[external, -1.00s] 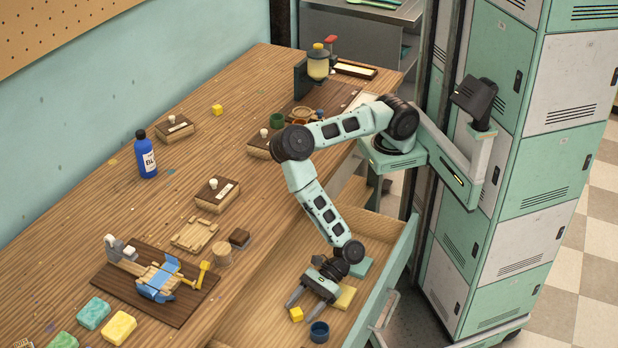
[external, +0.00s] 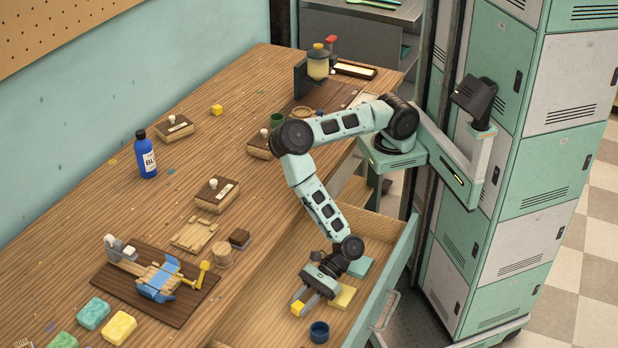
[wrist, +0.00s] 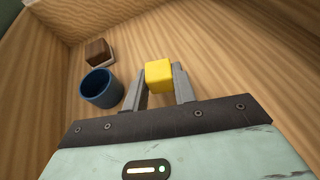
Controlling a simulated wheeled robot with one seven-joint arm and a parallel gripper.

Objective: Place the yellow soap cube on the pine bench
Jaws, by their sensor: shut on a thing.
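The yellow soap cube (external: 298,309) is between the fingertips of my gripper (external: 304,300), inside the open drawer. The wrist view also shows the yellow soap cube (wrist: 159,75) with a grey finger on each side. My gripper (wrist: 163,88) is shut on it. Whether the cube touches the drawer floor I cannot tell. The pine bench (external: 120,215) is the wooden worktop left of the drawer and above it.
A blue cup (external: 319,332) stands close to the cube in the drawer; the wrist view shows a brown block (wrist: 98,52) beyond it. A yellow slab (external: 342,297) lies beside my gripper. Another yellow cube (external: 217,110) sits on the bench. A dark board (external: 185,312) holds a wooden fixture.

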